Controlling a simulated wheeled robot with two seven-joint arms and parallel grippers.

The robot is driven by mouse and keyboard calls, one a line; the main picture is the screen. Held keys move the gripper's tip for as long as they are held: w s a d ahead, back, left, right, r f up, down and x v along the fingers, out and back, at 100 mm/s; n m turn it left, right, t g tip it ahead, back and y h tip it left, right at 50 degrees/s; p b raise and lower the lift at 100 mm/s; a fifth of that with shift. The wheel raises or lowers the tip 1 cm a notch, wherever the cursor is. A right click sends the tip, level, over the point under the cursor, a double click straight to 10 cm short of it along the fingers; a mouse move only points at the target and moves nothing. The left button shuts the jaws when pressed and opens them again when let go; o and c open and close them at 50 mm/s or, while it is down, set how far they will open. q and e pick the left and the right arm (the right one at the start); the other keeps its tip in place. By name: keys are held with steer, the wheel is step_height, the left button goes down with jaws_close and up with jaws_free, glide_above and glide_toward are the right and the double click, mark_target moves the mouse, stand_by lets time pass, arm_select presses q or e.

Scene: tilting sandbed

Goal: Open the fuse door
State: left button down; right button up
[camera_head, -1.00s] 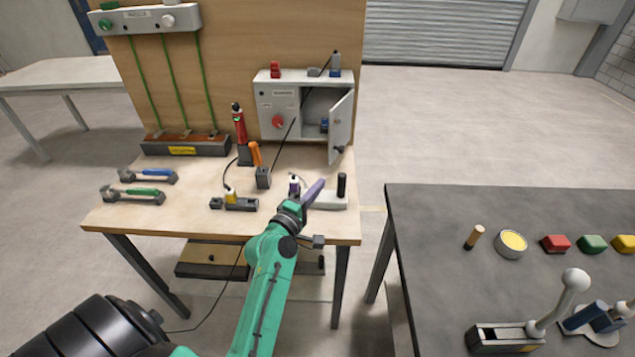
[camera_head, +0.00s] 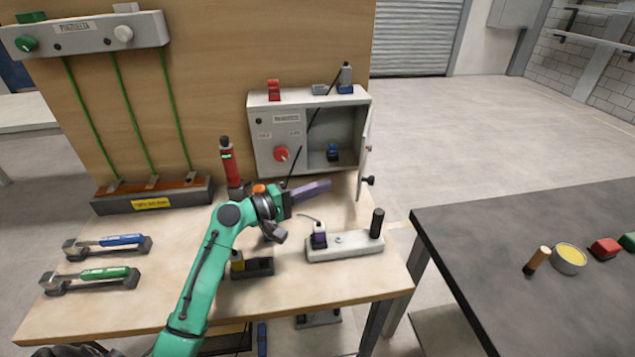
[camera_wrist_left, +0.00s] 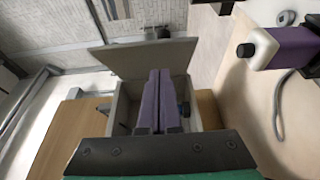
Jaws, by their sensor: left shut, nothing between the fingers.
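The grey fuse box (camera_head: 262,150) stands at the back of the wooden bench. Its fuse door (camera_head: 364,150) is open on the right side and shows almost edge-on, with a black knob (camera_head: 368,181) low on it. A blue fuse (camera_head: 333,152) shows inside the open compartment. My left gripper (camera_head: 328,186) is shut and empty, its purple fingers in front of the box and left of the knob. In the left wrist view, the shut fingers (camera_wrist_left: 158,78) point towards the box, with the grey door panel (camera_wrist_left: 118,60) beyond them. My right gripper is out of view.
A red-handled tool (camera_head: 231,165) stands left of the box. A white block (camera_head: 345,245) with purple and black upright parts lies near the bench's right front. Two spanner-like tools (camera_head: 108,274) lie at left. A dark table (camera_head: 480,230) stands to the right.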

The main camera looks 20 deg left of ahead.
arm_select(q)
steer(key=p+x, duration=0.2)
steer(key=x, duration=0.5)
steer(key=shift+w, duration=0.25)
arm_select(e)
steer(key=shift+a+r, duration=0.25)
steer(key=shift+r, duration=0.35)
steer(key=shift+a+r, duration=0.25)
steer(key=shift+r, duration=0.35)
